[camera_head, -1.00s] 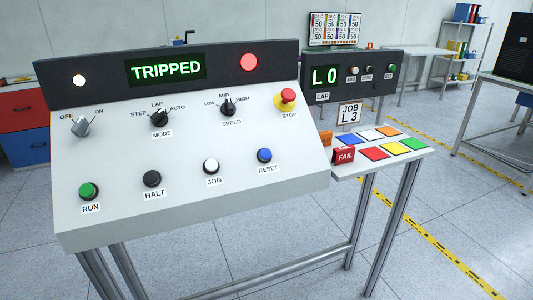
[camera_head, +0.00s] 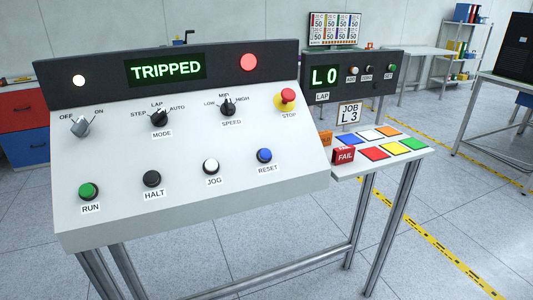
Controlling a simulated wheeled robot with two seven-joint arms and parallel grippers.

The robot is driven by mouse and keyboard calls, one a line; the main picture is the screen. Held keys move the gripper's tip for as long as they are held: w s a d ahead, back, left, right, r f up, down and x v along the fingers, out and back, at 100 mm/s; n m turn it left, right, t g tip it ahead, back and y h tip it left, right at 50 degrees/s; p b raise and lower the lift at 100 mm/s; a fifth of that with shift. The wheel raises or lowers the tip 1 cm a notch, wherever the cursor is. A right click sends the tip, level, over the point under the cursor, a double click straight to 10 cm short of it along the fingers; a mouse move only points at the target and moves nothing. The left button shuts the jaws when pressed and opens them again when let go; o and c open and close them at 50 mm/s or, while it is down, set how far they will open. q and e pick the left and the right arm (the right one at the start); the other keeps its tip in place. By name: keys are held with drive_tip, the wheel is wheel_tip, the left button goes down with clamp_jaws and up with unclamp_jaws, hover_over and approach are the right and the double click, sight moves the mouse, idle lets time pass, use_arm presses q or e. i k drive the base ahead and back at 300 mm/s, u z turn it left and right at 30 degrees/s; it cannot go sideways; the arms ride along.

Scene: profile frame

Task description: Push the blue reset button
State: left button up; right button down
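The blue reset button (camera_head: 264,155) sits at the right end of the lower button row on the sloped white control panel (camera_head: 120,215). Its RESET label (camera_head: 267,169) is just below it. The panel's display (camera_head: 166,69) reads TRIPPED in green. A round red lamp (camera_head: 249,62) to the right of the display looks lit, and a white lamp (camera_head: 79,80) to the left looks lit. Neither of my grippers is in view.
The white jog button (camera_head: 211,166), black halt button (camera_head: 152,178) and green run button (camera_head: 88,191) share the row. A red stop button (camera_head: 288,96) is above reset. A side table (camera_head: 340,171) with colored squares stands to the right.

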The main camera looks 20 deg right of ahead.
sight(265, 154)
drive_tip(key=u, duration=2.05)
drive_tip(key=i, duration=0.55)
drive_tip(key=z, duration=2.55)
